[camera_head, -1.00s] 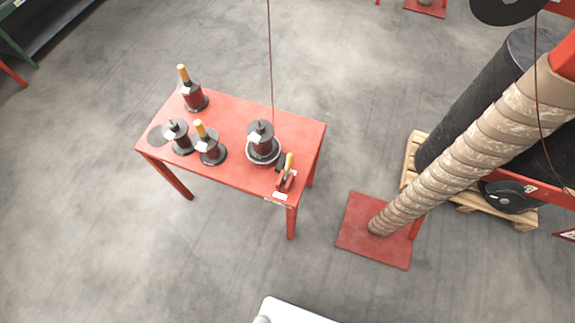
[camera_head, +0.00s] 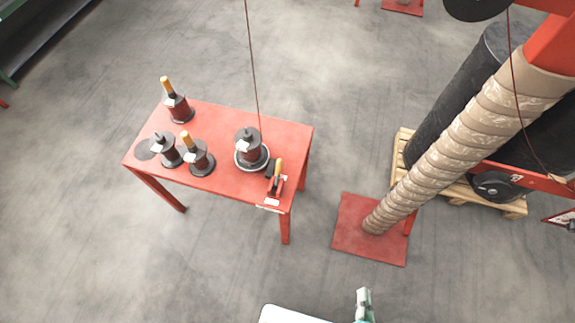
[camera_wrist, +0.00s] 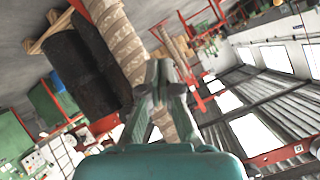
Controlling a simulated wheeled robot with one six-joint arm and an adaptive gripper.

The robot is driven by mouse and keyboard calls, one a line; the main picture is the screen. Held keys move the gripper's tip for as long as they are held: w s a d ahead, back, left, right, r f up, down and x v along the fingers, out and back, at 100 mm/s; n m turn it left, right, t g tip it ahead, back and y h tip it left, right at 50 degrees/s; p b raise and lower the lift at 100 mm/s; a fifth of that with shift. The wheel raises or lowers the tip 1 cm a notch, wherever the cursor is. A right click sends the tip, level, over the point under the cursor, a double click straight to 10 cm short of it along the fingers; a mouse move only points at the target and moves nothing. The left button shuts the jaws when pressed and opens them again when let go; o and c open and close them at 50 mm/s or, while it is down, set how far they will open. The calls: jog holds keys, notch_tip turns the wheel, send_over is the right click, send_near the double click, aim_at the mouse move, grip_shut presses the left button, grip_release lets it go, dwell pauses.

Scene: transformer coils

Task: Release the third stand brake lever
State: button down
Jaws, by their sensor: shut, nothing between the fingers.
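A lever with a yellow handle (camera_head: 279,168) stands upright on a red base at the front right corner of a red table (camera_head: 228,128). It is beside a dark spool on a round light base (camera_head: 251,148), and a wire runs up from the spool. I cannot tell whether this is the third stand's lever. My gripper (camera_head: 363,294) shows at the bottom of the head view, well apart from the table and lever. It is shut and empty; its grey fingers (camera_wrist: 160,72) meet in the wrist view. The lever is not visible in the wrist view.
Several more dark spools, including one with an orange top (camera_head: 187,140), stand on the table's left half. A brown wrapped column (camera_head: 440,150) rises from a red floor plate (camera_head: 352,245) at right. A wooden pallet (camera_head: 404,150) lies behind it. Grey floor between table and column is clear.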

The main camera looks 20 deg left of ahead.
aim_at(278, 174)
jog(key=w+a+f+m+g+y, duration=0.1)
jog(key=w+a+f+m+y, duration=0.15)
jog(key=w+a+f, duration=0.35)
jog(key=w+a+f+m+g+y, duration=0.2)
jog(key=w+a+f+y, duration=0.15)
jog(key=w, duration=0.55)
jog(key=w+a+r+g+y, duration=0.1)
jog(key=w+a+r+y, duration=0.1)
jog(key=w, duration=0.3)
jog(key=w+a+r+y, duration=0.2)
jog(key=w+a, duration=0.3)
jog(key=w, duration=0.1)
jog(key=w+a+r+m+g+y, duration=0.1)
jog(key=w+a+r+y, duration=0.1)
jog(key=w, duration=0.3)
jog(key=shift+w+a+r+g, duration=0.15)
jog(key=shift+a+r+g, duration=0.15)
jog(key=shift+a, duration=0.35)
jog(key=shift+f, duration=0.1)
jog(key=x, duration=1)
jog(key=shift+s+a+r, duration=0.2)
jog(key=shift+s+r, duration=0.4)
jog(key=shift+s, duration=0.25)
jog(key=shift+s+a+r, duration=0.2)
jog(key=shift+s+r, duration=0.4)
jog(key=shift+s, duration=0.25)
